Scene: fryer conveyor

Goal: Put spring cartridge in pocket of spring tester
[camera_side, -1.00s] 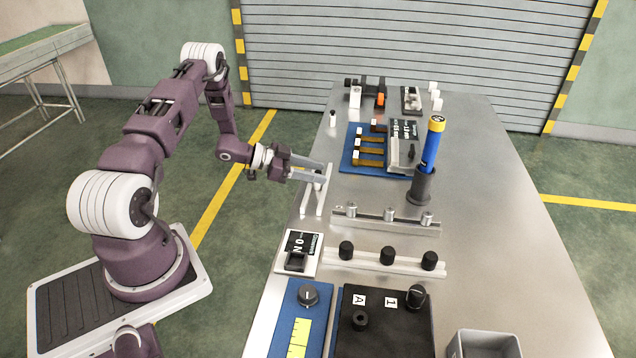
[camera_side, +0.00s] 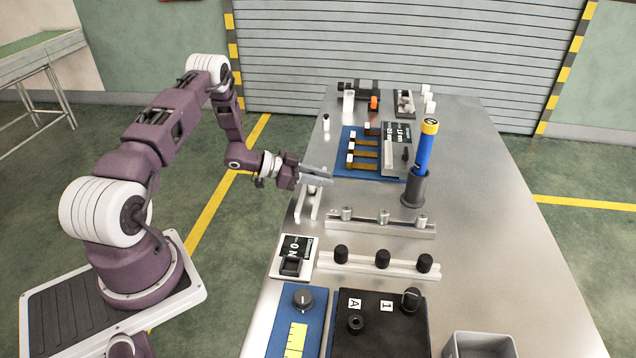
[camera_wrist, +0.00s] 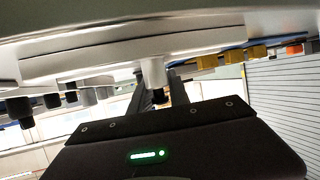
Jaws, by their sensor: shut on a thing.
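My gripper (camera_side: 318,175) is at the table's left edge, its fingers shut just above a white stand (camera_side: 307,203). In the wrist view a pale cylinder with a black tip, apparently the spring cartridge (camera_wrist: 154,74), shows between the fingers (camera_wrist: 162,90). The side view hides most of it behind the fingers. I cannot tell whether it still touches the stand. A blue unit with a dark knob and a yellow scale (camera_side: 297,336), possibly the spring tester, lies at the near left. I cannot make out its pocket.
A rail with silver posts (camera_side: 382,224) and a rail with black knobs (camera_side: 380,264) lie nearer the camera. A blue cylinder (camera_side: 425,150) stands in a dark holder (camera_side: 414,190). A black box (camera_side: 380,318) and a grey bin (camera_side: 482,345) are in front. The table's right side is clear.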

